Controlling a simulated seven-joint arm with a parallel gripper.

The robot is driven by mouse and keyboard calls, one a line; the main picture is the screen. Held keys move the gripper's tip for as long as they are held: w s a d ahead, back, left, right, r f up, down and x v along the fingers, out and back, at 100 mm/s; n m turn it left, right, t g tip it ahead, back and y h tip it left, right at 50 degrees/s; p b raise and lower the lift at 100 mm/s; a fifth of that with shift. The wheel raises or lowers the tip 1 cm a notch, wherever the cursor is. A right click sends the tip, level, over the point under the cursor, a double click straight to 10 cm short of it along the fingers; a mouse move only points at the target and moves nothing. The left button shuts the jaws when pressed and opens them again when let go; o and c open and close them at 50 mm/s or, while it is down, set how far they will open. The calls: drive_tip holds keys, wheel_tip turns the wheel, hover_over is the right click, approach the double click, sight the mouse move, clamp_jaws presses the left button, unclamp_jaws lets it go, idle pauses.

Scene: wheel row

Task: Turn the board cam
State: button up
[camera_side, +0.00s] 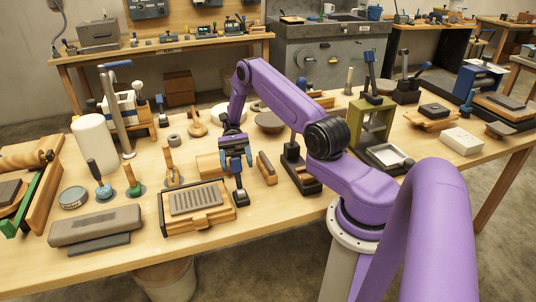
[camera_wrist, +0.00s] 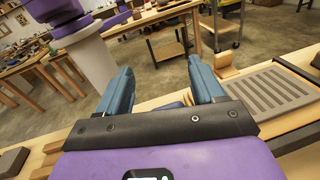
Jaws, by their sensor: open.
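My gripper (camera_side: 236,163) hangs over the middle of the bench with its blue fingers pointing down and apart. In the wrist view the two fingers (camera_wrist: 162,85) are spread, with no object clearly held between them. A board with a grey ribbed plate in a wooden frame (camera_side: 197,203) lies just left of and in front of my gripper; its ribbed plate also shows at the right of the wrist view (camera_wrist: 265,95). A dark upright piece (camera_side: 240,194) stands just below my fingers; I cannot tell whether they touch it. I cannot clearly identify the board cam.
A wooden block (camera_side: 266,168) and a black-based stand (camera_side: 297,165) are close on the right. Small handled tools (camera_side: 132,180) and a white cylinder (camera_side: 95,141) stand to the left. A long grey block (camera_side: 96,225) lies at the front left. The bench front right of the board is clear.

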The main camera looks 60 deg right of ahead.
drive_tip(key=s+a+r, duration=0.3)
drive_tip(key=s+r, duration=0.6)
drive_tip(key=s, duration=0.4)
drive_tip(key=shift+s+a+r, duration=0.15)
drive_tip(key=shift+a+r, duration=0.05)
drive_tip(key=shift+a, duration=0.05)
